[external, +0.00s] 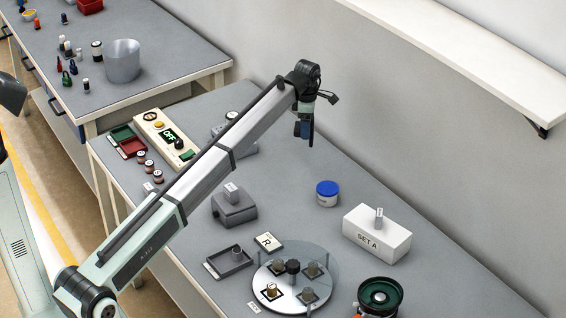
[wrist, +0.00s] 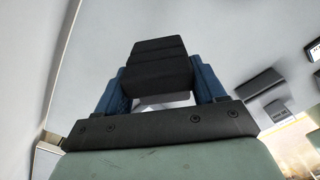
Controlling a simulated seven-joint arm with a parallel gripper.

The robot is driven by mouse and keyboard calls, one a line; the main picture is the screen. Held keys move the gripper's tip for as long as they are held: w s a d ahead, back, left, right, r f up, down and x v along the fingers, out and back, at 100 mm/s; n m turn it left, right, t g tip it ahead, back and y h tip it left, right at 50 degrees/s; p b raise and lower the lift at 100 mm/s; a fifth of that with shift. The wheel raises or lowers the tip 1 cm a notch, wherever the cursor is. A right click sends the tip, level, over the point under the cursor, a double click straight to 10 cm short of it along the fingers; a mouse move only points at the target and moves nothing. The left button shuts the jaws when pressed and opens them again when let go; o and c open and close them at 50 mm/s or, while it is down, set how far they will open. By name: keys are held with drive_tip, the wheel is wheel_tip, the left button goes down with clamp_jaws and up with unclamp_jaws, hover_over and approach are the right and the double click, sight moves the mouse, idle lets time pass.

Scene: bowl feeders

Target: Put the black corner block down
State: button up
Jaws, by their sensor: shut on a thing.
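My gripper (external: 304,130) is raised above the far side of the grey worktable. In the wrist view its two blue fingers (wrist: 160,88) are shut on the black corner block (wrist: 160,68), one finger on each side. The block looks dark and stepped, and its far end sticks out beyond the fingertips. In the external view the block is too small and dark to tell apart from the gripper. The block is held in the air, clear of the tabletop.
A round clear-and-white plate (external: 262,294) with several small parts stands near the front. A white SET A box (external: 362,238), a blue-lidded jar (external: 327,195), a grey block-shaped fixture (external: 235,214) and a green-black bowl (external: 381,297) stand around. Bare tabletop lies below my gripper.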

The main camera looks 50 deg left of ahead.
drive_tip(key=s+a+n, duration=0.2)
drive_tip(key=s+a, duration=0.8)
drive_tip(key=s, duration=0.2)
drive_tip(key=s+d+n, duration=0.2)
drive_tip(key=s, duration=0.6)
drive_tip(key=shift+f, duration=5.1)
drive_tip(key=shift+f, duration=0.15)
drive_tip(key=o, duration=1)
wheel_tip(320, 180, up, 12)
drive_tip(key=shift+r, duration=0.2)
